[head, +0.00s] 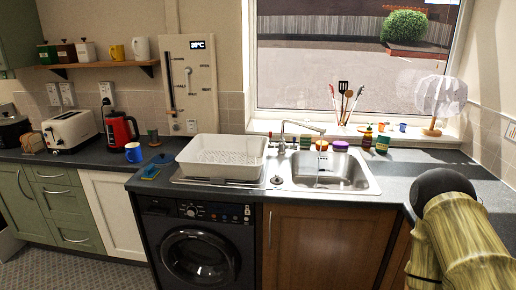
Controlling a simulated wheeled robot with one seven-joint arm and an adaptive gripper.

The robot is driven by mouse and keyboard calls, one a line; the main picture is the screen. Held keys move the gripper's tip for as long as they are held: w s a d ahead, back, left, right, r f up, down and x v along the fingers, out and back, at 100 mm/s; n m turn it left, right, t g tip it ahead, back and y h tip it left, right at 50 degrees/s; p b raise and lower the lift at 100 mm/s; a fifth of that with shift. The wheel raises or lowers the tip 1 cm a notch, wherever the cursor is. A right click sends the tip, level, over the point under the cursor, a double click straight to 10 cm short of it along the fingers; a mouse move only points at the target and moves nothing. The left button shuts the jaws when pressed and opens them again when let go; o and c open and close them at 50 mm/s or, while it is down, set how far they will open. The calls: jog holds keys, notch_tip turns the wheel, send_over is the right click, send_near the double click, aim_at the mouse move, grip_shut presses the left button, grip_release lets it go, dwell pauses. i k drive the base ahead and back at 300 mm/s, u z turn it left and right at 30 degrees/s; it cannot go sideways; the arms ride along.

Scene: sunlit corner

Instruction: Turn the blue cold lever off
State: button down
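A chrome tap (300,126) stands behind the steel sink (372,184), its spout reaching right over the basin. Small handles sit near its base, but they are too small to tell which is the blue cold lever or how it is turned. A thin pale streak shows below the spout; I cannot tell whether it is running water. My arm shows at the lower right edge, in front of the counter and well apart from the tap. My gripper is not in view.
A white dish rack (222,150) stands left of the sink. Several sponges and bottles line the back, with a utensil holder (343,117) and a lamp (438,97) on the sill. A blue mug (133,153) and red kettle (121,130) stand left. Counter right of the sink is clear.

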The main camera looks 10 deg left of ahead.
aim_at(292, 146)
jog(key=u, duration=0.25)
jog(key=i, duration=0.85)
jog(key=z, duration=0.6)
